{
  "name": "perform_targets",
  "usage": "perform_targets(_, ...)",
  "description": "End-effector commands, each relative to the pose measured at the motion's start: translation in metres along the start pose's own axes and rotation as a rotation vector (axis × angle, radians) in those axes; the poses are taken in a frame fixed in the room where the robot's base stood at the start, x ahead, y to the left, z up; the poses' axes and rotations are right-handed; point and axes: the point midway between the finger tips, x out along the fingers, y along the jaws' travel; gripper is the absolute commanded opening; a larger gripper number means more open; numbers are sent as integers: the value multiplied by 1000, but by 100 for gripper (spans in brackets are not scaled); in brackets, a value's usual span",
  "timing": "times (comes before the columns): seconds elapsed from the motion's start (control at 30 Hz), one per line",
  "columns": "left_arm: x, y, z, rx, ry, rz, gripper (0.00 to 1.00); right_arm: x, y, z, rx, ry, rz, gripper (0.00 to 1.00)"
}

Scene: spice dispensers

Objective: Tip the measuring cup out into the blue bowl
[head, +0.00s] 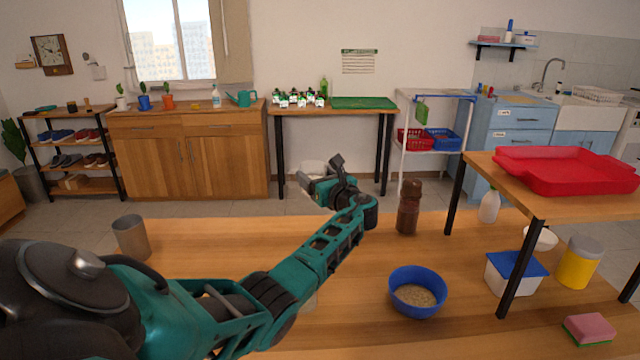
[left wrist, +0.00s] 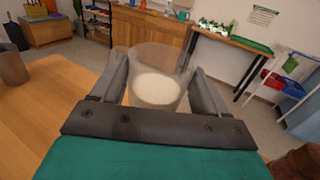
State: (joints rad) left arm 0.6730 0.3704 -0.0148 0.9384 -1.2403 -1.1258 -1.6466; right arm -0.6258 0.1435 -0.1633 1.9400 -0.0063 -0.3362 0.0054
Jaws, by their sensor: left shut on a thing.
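The measuring cup (left wrist: 160,72) is clear, with white contents low inside. In the left wrist view it sits between the two fingers of my left gripper (left wrist: 160,88), which is shut on it. It looks roughly upright. In the head view my left gripper (head: 328,182) is raised near the table's far edge, and the cup (head: 311,168) shows only partly behind it. The blue bowl (head: 418,306) stands on the table, nearer and to the right of the gripper, apart from it. Grainy tan contents lie in the bowl. My right gripper is not in view.
A dark brown mill (head: 408,208) stands between gripper and shelf leg. A metal tumbler (head: 131,238) is at the left. A blue-lidded tub (head: 514,272), a yellow jar (head: 578,263) and a pink sponge (head: 589,328) are at the right. A raised shelf holds a red tray (head: 567,168).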

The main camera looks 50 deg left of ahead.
Motion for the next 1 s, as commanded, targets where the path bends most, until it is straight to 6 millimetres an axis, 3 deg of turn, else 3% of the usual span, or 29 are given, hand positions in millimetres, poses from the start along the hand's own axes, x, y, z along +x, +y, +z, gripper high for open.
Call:
perform_targets(0.27, 1, -1, 5, 0, -3, -13, 38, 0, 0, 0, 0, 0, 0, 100)
perform_targets(0.47, -17, -8, 2, 0, -3, -106, 38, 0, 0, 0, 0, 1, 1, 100)
perform_targets(0.77, -84, -23, -8, 1, -2, -370, 38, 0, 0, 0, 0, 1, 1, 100)
perform_targets(1.0, -162, -26, -20, 4, -1, -621, 38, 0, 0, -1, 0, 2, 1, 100)
